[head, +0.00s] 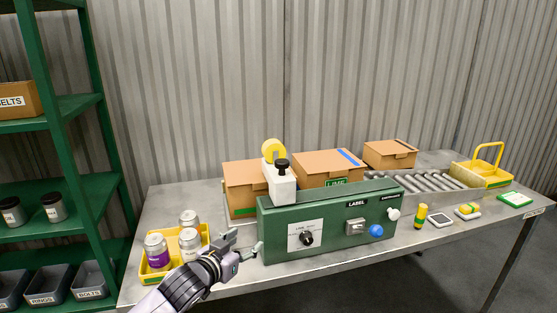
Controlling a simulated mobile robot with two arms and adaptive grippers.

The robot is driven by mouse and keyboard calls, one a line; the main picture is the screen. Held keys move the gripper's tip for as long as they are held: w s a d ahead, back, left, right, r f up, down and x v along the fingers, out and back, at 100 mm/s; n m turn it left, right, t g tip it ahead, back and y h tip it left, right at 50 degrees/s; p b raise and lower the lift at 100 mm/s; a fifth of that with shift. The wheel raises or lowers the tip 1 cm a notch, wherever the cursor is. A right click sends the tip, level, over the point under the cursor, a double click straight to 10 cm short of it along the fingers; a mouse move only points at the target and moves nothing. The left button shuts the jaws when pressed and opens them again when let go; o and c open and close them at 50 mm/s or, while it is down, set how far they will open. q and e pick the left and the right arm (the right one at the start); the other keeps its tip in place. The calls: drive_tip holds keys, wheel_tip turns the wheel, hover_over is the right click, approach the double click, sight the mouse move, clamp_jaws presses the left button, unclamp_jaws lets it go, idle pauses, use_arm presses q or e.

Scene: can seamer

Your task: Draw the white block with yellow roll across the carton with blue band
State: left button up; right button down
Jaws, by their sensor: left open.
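The white block with yellow roll (280,185) stands upright at the left end of the green machine's top, a black knob on it and the yellow roll above. The carton with blue band (318,168) is behind the machine, to the right of the block; its lower front is hidden by the machine. The blue band lies across the right part of its top. My left gripper (249,244) is open and empty at the machine's lower left corner, below and left of the block. My right gripper is not in view.
The green machine (290,215) has a dial, a label plate and a blue knob. A yellow tray of cans (147,268) is left of my gripper. Another carton (240,178) stands behind the block. A roller conveyor (432,182) and small items are at right. A green shelf (95,165) stands far left.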

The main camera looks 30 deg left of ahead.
sight(282, 165)
use_arm(q)
wheel_tip(282, 165, up, 15)
drive_tip(key=w+d+t+h, duration=0.1)
drive_tip(key=t, duration=0.2)
drive_tip(key=shift+m, duration=0.3)
drive_tip(key=w+p, duration=0.1)
drive_tip(key=w, duration=0.4)
drive_tip(key=w+a+p, duration=0.1)
drive_tip(key=w+p, duration=0.1)
drive_tip(key=w, duration=0.4)
drive_tip(key=w+p, duration=0.2)
drive_tip(key=w, duration=0.4)
drive_tip(key=shift+w+a+f, duration=0.1)
drive_tip(key=shift+a+f, duration=0.1)
drive_tip(key=shift+c, duration=0.3)
clamp_jaws()
